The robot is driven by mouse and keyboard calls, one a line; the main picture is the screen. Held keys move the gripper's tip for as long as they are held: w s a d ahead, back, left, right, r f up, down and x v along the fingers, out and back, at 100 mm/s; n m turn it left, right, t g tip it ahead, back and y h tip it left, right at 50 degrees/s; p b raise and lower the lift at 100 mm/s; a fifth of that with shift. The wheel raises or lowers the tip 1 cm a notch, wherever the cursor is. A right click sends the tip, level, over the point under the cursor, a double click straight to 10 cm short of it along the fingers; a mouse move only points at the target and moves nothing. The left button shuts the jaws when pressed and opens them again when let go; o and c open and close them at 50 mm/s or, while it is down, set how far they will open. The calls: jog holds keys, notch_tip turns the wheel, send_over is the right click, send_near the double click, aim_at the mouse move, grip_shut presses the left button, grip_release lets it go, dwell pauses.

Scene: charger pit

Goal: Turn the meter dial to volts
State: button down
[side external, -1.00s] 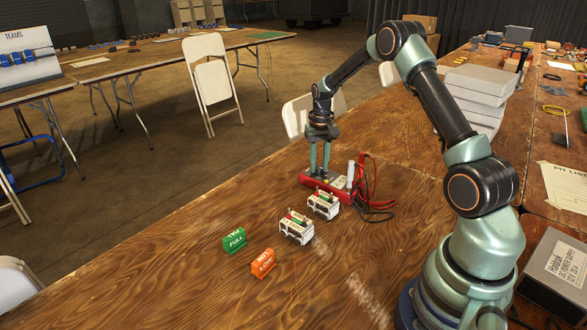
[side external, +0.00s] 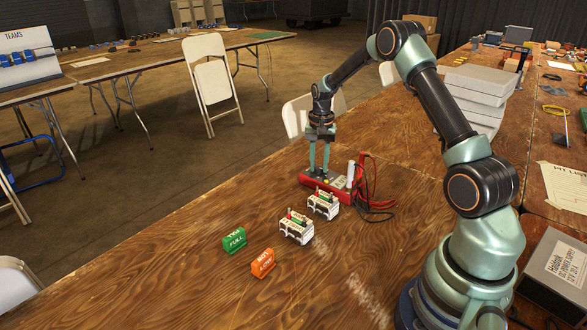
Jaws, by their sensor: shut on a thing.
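The red meter (side external: 345,198) lies on the wooden table with its leads at its right end. My gripper (side external: 320,174) points straight down over the meter's left part. Its two fingers are shut on the meter dial, which is mostly hidden between the fingertips. The dial's pointer and markings are too small to read.
Two white battery-like blocks (side external: 297,229) stand in front of the meter. A green block (side external: 234,240) and an orange block (side external: 263,263) sit nearer the front. Red and black leads (side external: 372,190) loop to the meter's right. The front left of the table (side external: 150,285) is clear.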

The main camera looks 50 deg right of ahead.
aim_at(319, 168)
jog(key=c, duration=0.6)
grip_release()
notch_tip(319, 168, up, 12)
jog(key=shift+r, duration=0.1)
